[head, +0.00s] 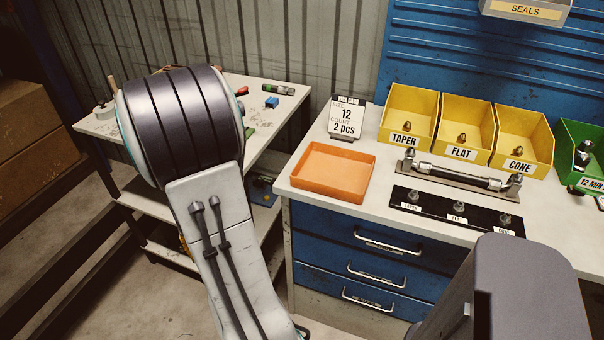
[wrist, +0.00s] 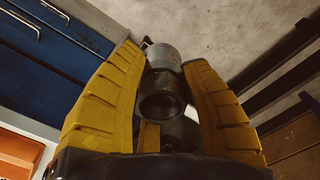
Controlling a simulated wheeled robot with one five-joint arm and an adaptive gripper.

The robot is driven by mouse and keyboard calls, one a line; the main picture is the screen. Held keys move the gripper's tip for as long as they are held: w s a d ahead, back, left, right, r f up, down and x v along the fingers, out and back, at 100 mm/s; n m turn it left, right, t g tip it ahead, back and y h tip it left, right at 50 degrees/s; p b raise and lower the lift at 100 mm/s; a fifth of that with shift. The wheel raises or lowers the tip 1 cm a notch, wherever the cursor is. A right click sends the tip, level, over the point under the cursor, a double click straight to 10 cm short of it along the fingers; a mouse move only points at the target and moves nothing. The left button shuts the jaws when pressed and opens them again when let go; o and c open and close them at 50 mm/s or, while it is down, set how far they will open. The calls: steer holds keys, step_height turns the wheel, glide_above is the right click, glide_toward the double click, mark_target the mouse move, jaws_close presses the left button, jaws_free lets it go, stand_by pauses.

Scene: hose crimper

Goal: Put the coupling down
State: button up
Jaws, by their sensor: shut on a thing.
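My gripper (wrist: 163,60) shows only in the wrist view, its yellow fingers shut on the coupling (wrist: 160,77). The coupling is a grey metal cylinder with a dark open bore towards the camera. It is held in the air, with grey floor behind it. An orange tray (head: 324,171) lies empty on the bench top, near its left end in the head view. Part of the tray (wrist: 18,152) shows at the lower left of the wrist view. The gripper and coupling are out of sight in the head view.
Yellow bins marked TAPER (head: 406,116), FLAT (head: 464,129) and CONE (head: 524,138) stand at the back of the bench. A hose sample (head: 460,176) and a black fitting strip (head: 450,210) lie before them. A card (head: 347,118) reads size 12, 2 pcs. Blue drawers (head: 350,236) are below.

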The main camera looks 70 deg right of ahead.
steer(key=s+d+r+m, duration=0.3)
steer(key=s+d+r, duration=0.1)
steer(key=s+d, duration=0.5)
steer(key=s+d+r+m, duration=0.4)
steer(key=s+d, duration=0.5)
steer(key=s, duration=0.1)
steer(key=s+d+r+m, duration=0.3)
steer(key=s+d+r, duration=0.2)
steer(key=s+d, duration=0.4)
steer(key=shift+s+d+m, duration=0.15)
steer(key=shift+s+m, duration=0.25)
steer(key=shift+s, duration=0.3)
